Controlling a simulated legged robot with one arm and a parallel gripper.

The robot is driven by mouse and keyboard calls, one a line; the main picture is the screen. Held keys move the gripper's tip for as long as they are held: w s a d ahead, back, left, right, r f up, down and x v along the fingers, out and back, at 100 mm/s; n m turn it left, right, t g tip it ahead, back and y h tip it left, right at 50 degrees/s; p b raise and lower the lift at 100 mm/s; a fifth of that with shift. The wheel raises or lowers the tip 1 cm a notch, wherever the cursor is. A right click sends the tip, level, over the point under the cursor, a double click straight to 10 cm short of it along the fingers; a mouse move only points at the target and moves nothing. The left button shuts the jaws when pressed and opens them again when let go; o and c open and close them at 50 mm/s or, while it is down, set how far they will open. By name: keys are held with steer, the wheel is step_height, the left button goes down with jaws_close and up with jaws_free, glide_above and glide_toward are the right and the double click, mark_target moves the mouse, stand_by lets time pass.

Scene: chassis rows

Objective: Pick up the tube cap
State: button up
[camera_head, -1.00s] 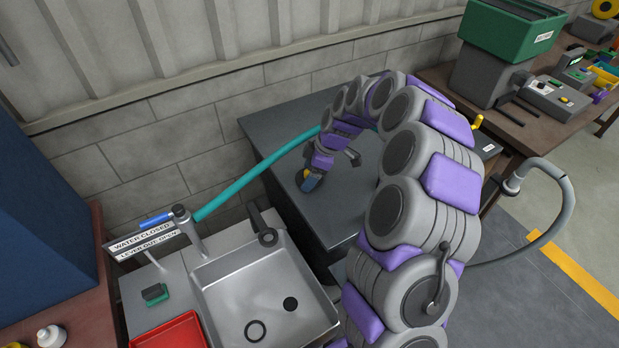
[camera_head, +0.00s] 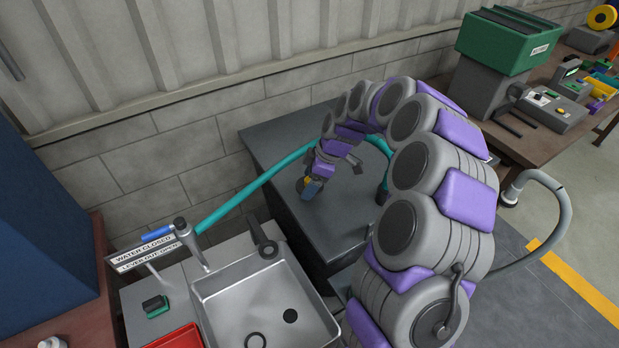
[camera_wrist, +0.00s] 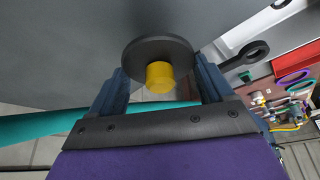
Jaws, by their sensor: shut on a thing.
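The tube cap shows in the wrist view as a dark round disc (camera_wrist: 138,53) with a yellow knob (camera_wrist: 160,77) on the side facing the camera. My gripper (camera_wrist: 162,72) has one blue finger on each side of it and is shut on it. In the head view my gripper (camera_head: 310,188) is low over the dark grey bench top, left of its middle. A small bit of yellow shows at the fingers there. Whether the cap touches the bench is not clear.
The steel sink (camera_head: 225,290) stands at the front left.

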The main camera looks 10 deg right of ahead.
steer(key=s, duration=0.4)
steer(key=s+a+r+p, duration=0.1)
steer(key=s, duration=0.4)
steer(key=s+p, duration=0.1)
steer(key=s, duration=0.4)
steer(key=shift+s+a+r, duration=0.2)
steer(key=shift+s+a, duration=0.05)
steer(key=shift+a, duration=0.15)
